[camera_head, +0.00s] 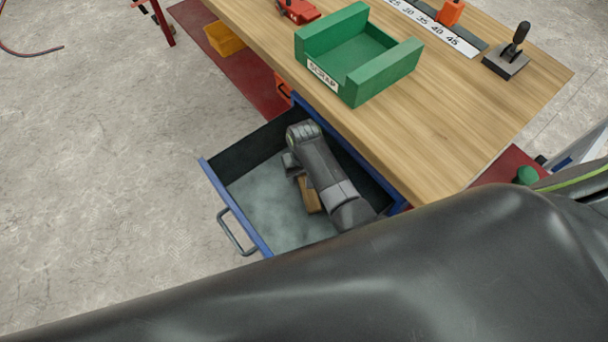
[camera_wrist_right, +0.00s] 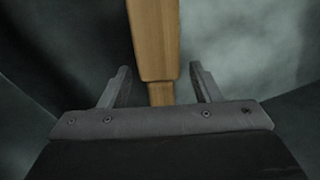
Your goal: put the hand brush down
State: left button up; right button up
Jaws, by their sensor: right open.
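The hand brush (camera_head: 309,196) shows as a light wooden piece inside the open blue drawer (camera_head: 236,208); my right arm hides part of it. In the right wrist view its wooden handle (camera_wrist_right: 154,42) runs down between the two fingers. My right gripper (camera_head: 292,165) is down inside the drawer beside the brush. In the right wrist view the gripper (camera_wrist_right: 160,78) is open, with a gap between the handle and each finger. The brush's bristles cannot be made out. My left gripper is not in view.
The wooden workbench (camera_head: 480,125) overhangs the drawer's back. On it stand a green scrap tray (camera_head: 345,50) and a dark stand with a black handle (camera_head: 507,58). The drawer handle (camera_head: 232,236) faces the open floor. A large dark arm link of mine crosses the bottom.

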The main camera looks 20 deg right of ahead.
aim_at(304, 175)
notch_tip(304, 175, up, 11)
jog(key=p, duration=0.2)
dwell(0.6)
